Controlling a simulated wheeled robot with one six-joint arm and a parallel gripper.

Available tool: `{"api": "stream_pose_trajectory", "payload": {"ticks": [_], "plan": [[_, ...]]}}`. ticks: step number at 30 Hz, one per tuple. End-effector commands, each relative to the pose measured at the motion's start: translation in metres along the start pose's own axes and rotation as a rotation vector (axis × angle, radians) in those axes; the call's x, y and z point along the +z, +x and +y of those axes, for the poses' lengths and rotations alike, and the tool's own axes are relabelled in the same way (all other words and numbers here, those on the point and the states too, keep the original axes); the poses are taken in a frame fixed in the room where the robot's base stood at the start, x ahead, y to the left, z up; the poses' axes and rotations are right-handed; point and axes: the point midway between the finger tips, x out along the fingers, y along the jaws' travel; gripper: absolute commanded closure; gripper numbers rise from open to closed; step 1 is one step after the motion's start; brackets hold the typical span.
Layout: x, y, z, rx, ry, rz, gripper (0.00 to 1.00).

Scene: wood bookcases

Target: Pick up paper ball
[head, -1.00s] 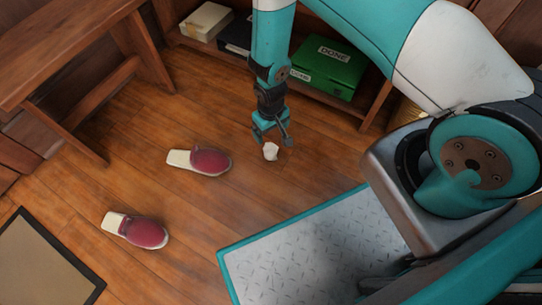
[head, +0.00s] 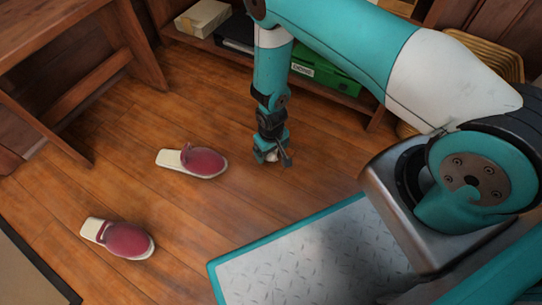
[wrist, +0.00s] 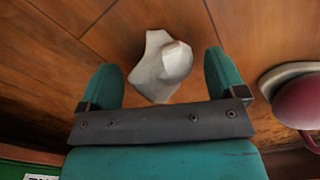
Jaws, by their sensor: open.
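The white crumpled paper ball (wrist: 160,68) lies on the wood floor. In the wrist view it sits between and slightly beyond the two teal fingers, with a gap on each side. In the head view only a bit of the paper ball (head: 272,157) shows, mostly hidden by my gripper (head: 272,156). My gripper also shows in the wrist view (wrist: 165,78), pointing down, open and empty, with its fingers around the sides of the ball.
Two red slippers (head: 205,162) (head: 128,240) lie on the floor to the left. A low shelf at the back holds a green box (head: 325,76) and a pale box (head: 203,18). A wooden table (head: 60,50) stands at upper left. A mat (head: 25,275) lies at lower left.

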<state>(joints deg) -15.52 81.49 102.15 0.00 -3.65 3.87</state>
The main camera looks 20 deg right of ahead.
Motion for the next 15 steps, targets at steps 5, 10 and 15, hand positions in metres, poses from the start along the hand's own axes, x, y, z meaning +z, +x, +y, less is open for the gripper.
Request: {"api": "stream_pose_trajectory", "payload": {"ticks": [5,10,15], "plan": [[-0.0003,0.0121,-0.0001,0.000,0.000,0.001,0.10],[-0.0001,0.0108,-0.0001,0.000,0.000,0.000,0.17],[0.0000,0.0108,-0.0001,0.000,0.000,0.000,0.56]]}}
